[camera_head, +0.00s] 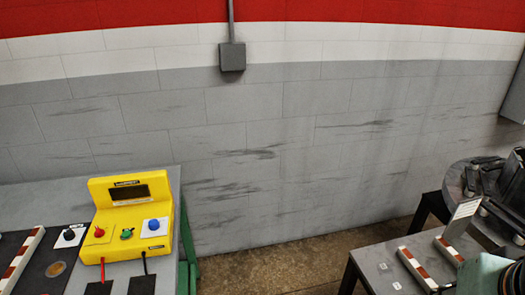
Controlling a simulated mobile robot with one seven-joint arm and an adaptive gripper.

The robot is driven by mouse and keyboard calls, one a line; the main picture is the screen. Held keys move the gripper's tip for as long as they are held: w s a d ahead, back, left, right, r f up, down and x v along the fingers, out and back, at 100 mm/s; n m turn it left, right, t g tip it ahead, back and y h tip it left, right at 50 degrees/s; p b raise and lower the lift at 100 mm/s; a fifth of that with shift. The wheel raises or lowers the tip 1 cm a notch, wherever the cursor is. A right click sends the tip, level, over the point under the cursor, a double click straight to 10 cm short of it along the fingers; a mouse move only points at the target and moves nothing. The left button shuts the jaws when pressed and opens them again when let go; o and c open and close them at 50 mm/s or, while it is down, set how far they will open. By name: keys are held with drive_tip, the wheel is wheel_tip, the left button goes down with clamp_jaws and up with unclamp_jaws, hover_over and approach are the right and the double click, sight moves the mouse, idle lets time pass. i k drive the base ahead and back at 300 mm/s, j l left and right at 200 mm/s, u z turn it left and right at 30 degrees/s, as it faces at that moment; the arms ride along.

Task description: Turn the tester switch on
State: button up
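The yellow tester (128,218) sits on the grey table at the lower left. It has a dark display (125,194) on its upper sloped face. Below the display are a red control (99,232), a small green control (126,234) and a blue control (153,225) on a white plate. Which of these is the switch, and its position, I cannot tell. A red lead (102,269) and a black lead (145,264) come out of its front. My gripper is not in view.
The left table (60,205) also holds a black knob (69,235) on a white plate and a red-and-white bar (24,257). A second table (385,268) with dark equipment stands at the right. Open floor (265,268) lies between the tables, before the wall.

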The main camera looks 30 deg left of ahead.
sight(100, 233)
drive_tip(key=u, duration=2.45)
